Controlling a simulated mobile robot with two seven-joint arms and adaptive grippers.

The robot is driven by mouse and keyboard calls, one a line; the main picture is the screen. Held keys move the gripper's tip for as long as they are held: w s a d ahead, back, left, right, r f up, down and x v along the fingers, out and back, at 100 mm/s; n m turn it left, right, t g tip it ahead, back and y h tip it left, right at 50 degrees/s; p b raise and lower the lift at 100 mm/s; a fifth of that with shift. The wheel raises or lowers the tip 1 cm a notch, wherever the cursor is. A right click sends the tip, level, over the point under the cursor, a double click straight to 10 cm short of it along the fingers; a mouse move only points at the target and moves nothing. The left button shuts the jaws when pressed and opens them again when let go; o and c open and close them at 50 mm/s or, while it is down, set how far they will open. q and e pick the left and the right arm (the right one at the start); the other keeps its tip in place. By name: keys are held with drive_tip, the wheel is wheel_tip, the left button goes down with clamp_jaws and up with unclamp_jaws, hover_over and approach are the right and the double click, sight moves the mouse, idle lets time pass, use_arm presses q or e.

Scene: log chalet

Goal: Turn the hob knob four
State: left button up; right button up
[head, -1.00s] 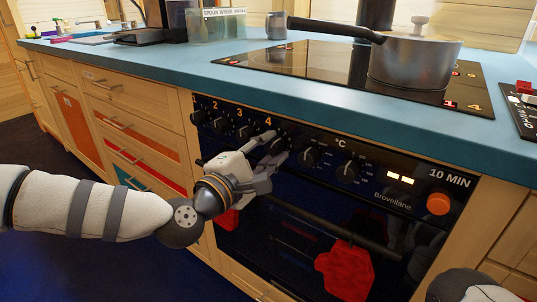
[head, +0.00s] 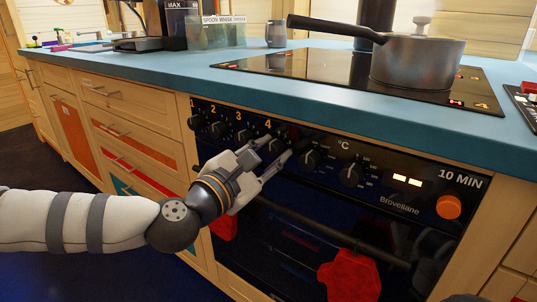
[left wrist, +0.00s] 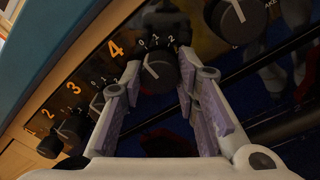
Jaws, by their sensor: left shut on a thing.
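The hob knob four (head: 275,147) is a dark round knob under the orange 4 on the black oven panel. In the left wrist view knob four (left wrist: 158,73) shows its pale pointer line, with small numbers around its upper edge. My left gripper (head: 279,146) reaches it from the lower left. In the left wrist view its fingertips (left wrist: 157,78) stand on either side of the knob, shut on it. The fingers partly hide the knob's sides. My right gripper is not seen.
Knobs one to three sit left of knob four; a further dark knob (head: 311,159) is close on its right. The oven handle bar (head: 320,226) runs below, with a red mitt (head: 349,276) on it. A saucepan (head: 416,62) stands on the hob above.

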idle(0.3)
use_arm(q)
drive_tip(key=o, duration=1.2)
drive_tip(key=shift+c, duration=0.2)
drive_tip(key=v, duration=1.2)
